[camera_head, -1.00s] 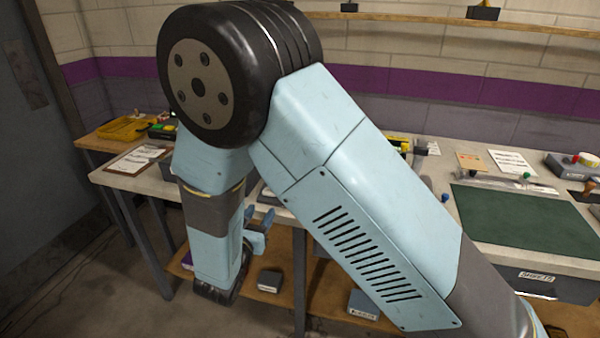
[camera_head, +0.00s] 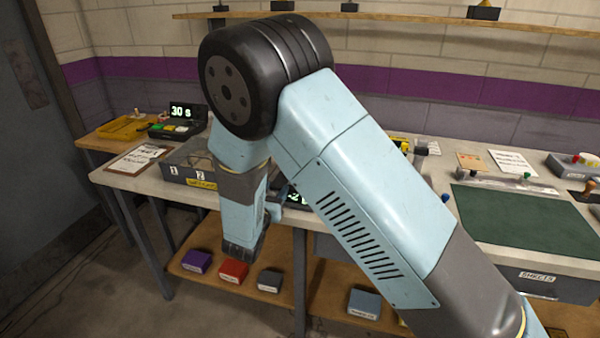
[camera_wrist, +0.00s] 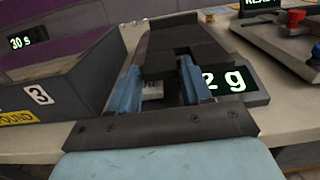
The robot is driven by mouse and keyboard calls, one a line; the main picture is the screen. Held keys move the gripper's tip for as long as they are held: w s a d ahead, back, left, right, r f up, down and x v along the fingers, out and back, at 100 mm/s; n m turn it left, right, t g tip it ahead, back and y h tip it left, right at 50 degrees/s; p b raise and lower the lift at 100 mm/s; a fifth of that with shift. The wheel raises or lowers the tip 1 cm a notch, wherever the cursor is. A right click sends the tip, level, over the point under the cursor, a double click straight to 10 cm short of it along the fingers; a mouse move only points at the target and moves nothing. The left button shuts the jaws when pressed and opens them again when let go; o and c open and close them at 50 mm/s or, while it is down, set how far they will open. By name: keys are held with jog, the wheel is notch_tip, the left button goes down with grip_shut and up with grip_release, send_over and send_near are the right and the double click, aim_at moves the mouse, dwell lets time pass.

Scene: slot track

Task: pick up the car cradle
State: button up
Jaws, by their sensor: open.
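My gripper (camera_wrist: 160,66) is open, with its two blue fingers pointing ahead at a dark grey blocky thing (camera_wrist: 185,42) with a notch in its near edge. That thing may be the car cradle, but I cannot tell it surely from the scale's own top. A scale (camera_wrist: 258,98) lies beneath it and shows a lit reading ending in "2 g". A small label lies between the fingers, partly hidden. I cannot tell whether the fingers touch the block. In the head view my gripper (camera_head: 272,208) is beside the scale display (camera_head: 296,199), and my arm hides most of the scale.
A grey box with numbered compartments (camera_head: 192,172) stands close left of my gripper. A timer (camera_head: 181,111) reads 30 s behind it. A tray with a red knob (camera_wrist: 280,45) is at right in the wrist view. A green mat (camera_head: 525,218) lies further right.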

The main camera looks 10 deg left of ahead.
jog(key=shift+w+d, duration=0.1)
jog(key=shift+w, duration=0.8)
jog(key=shift+c, duration=0.5)
jog(key=c, duration=0.6)
